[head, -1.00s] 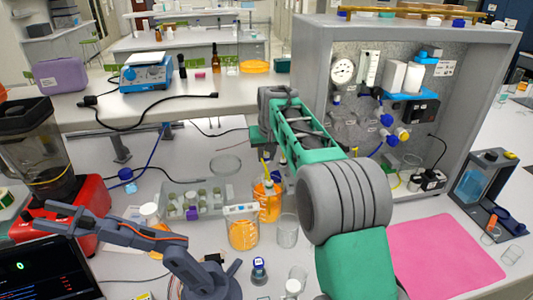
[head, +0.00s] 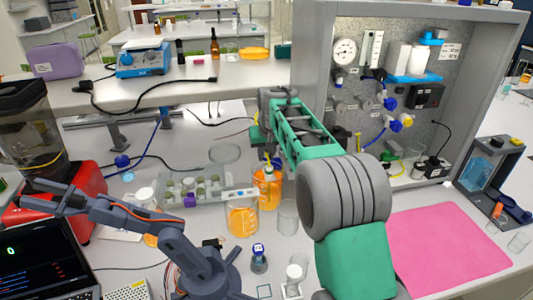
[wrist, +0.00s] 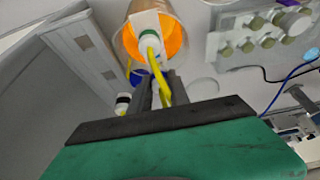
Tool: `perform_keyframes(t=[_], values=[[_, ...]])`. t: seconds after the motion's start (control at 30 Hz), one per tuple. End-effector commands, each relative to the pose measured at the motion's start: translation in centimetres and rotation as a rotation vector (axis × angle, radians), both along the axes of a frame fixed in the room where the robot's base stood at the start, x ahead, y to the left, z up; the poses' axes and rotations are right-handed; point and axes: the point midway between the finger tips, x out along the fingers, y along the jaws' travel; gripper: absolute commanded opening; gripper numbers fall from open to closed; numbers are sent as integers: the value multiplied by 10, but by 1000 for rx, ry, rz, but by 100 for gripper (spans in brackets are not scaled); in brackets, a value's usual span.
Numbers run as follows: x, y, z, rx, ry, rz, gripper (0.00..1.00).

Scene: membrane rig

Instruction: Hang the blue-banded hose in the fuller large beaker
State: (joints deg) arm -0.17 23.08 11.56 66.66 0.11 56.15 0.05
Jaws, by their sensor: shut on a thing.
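My gripper (wrist: 165,92) is shut on a yellow hose (wrist: 158,72), in the wrist view. The hose runs up to a white piece with a green ring over the mouth of a beaker of orange liquid (wrist: 175,38). A dark blue band (wrist: 137,77) shows just left of the fingers; I cannot tell whether it belongs to the held hose. In the head view, a rear beaker of orange liquid (head: 267,192) stands below my arm's end, and a front beaker of orange liquid (head: 242,221) stands left of it. My fingertips are hidden there.
An empty glass beaker (head: 288,215) stands right of the orange ones. A rack of vials (head: 190,188) is to the left, with a small grey robot arm (head: 165,232) in front. The grey rig (head: 312,60) stands at the right. A pink mat (head: 445,250) is clear.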

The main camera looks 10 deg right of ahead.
Motion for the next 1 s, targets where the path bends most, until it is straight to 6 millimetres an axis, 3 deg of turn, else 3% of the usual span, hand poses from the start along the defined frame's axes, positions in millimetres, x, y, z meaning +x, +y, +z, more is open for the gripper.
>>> perform_keyframes(t=[0.2,0.97,1.0], values=[[0,0,-11,0,0,0,0],[0,0,-14,0,0,0,0],[0,0,-14,0,0,0,24]])
